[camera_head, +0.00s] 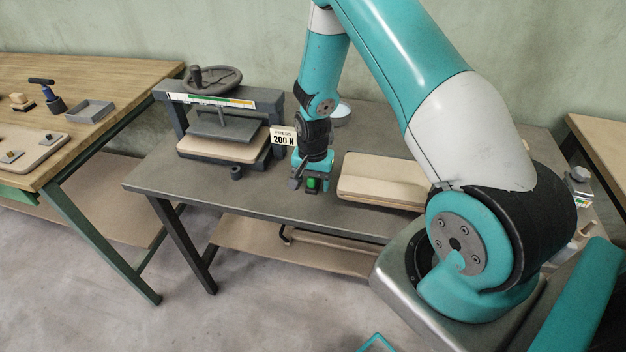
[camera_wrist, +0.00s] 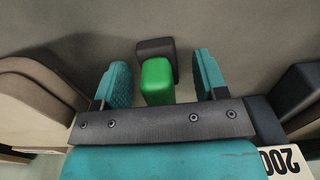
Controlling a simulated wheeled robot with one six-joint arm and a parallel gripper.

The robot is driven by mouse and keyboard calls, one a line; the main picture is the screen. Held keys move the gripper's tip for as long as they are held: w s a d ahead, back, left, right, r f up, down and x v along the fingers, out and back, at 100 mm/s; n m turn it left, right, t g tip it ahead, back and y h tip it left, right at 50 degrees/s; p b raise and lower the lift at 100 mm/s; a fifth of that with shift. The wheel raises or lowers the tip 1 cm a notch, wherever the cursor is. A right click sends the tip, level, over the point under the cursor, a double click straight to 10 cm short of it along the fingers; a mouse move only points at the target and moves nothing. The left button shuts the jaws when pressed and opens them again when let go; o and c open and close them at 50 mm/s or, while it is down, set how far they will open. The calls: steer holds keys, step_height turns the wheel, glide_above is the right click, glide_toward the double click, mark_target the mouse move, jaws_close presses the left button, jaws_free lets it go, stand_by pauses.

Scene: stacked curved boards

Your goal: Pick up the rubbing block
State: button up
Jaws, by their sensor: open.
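A small block with a bright green body (camera_wrist: 157,82) and a dark grey part (camera_wrist: 155,47) behind it shows between my fingers in the wrist view. I take it as the rubbing block; I cannot tell whether the two parts are one piece. Its green also shows in the head view (camera_head: 313,184), low at the grey table's front. My gripper (camera_wrist: 160,64) is open, with one teal finger pad on each side of the block and visible gaps. In the head view my gripper (camera_head: 311,181) points down over the table. The block's underside is hidden.
A press (camera_head: 218,126) with a handwheel stands left on the grey table (camera_head: 262,190), with a "200 N" sign (camera_head: 283,137) beside it. Pale stacked boards (camera_head: 382,180) lie to the right. A small dark piece (camera_head: 236,173) sits before the press. A wooden bench (camera_head: 120,80) is far left.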

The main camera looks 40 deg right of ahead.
steer(key=c, duration=1.1)
steer(key=shift+r, duration=0.1)
step_height(320, 180, up, 20)
steer(key=b, duration=0.1)
steer(key=shift+b, duration=0.3)
